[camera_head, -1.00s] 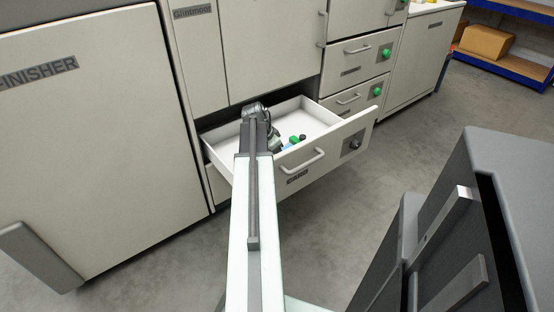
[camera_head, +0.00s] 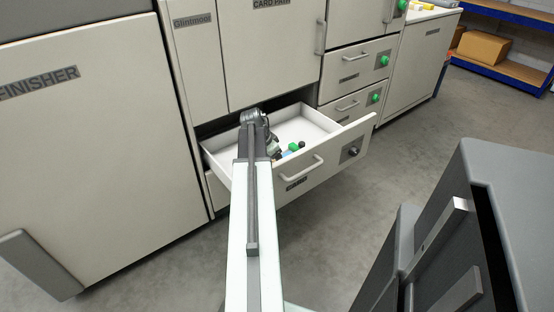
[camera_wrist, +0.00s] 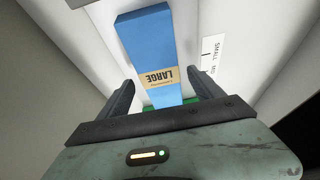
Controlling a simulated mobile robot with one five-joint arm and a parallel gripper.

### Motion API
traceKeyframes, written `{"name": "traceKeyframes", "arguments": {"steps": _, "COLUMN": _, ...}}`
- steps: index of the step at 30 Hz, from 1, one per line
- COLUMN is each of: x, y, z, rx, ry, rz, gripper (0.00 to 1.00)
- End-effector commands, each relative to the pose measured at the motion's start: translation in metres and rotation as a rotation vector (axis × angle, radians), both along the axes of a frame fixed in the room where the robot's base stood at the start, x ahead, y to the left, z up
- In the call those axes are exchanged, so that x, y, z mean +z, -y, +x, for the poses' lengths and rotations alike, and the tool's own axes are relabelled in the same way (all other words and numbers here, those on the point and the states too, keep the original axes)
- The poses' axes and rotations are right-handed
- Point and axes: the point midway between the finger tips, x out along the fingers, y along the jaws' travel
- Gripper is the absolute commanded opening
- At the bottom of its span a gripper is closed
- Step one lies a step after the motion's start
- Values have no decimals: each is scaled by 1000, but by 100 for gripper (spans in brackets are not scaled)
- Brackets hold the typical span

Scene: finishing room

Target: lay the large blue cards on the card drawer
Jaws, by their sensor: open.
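The large blue cards (camera_wrist: 147,37) show in the wrist view as a long blue pack. A tan label on it reads LARGE, upside down in this view. My gripper (camera_wrist: 160,76) is open, with one finger on each side of the pack's near part. I cannot tell whether the fingers touch it. The card drawer (camera_head: 313,123) is pulled out in the head view, with white inside and a CARD label on its front. My arm reaches over its left part. A small light blue patch (camera_head: 287,153) shows beside my gripper there; most of the pack is hidden.
A small green thing (camera_head: 294,147) and a black one (camera_head: 302,145) show by the drawer's front wall. Closed drawers (camera_head: 352,88) stand to the right. The floor (camera_head: 345,190) in front is clear.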

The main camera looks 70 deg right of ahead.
Motion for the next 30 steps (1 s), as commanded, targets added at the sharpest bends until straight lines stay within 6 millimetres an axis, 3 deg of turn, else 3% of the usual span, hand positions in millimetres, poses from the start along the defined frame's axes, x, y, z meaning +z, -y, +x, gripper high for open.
{"name": "traceKeyframes", "arguments": {"steps": 1, "x": 16, "y": -3, "z": 2, "rx": 1, "ry": 0, "rz": 0, "gripper": 76}}
{"name": "traceKeyframes", "arguments": {"steps": 9, "x": 77, "y": -23, "z": 14, "rx": 2, "ry": 0, "rz": -1, "gripper": 76}}
{"name": "traceKeyframes", "arguments": {"steps": 13, "x": 99, "y": -32, "z": 20, "rx": 0, "ry": -1, "rz": -1, "gripper": 76}}
{"name": "traceKeyframes", "arguments": {"steps": 26, "x": 103, "y": -37, "z": 24, "rx": 2, "ry": -1, "rz": 0, "gripper": 76}}
{"name": "traceKeyframes", "arguments": {"steps": 29, "x": 102, "y": -51, "z": 45, "rx": 64, "ry": -3, "rz": 16, "gripper": 76}}
{"name": "traceKeyframes", "arguments": {"steps": 30, "x": 101, "y": -66, "z": 66, "rx": 124, "ry": -6, "rz": 31, "gripper": 76}}
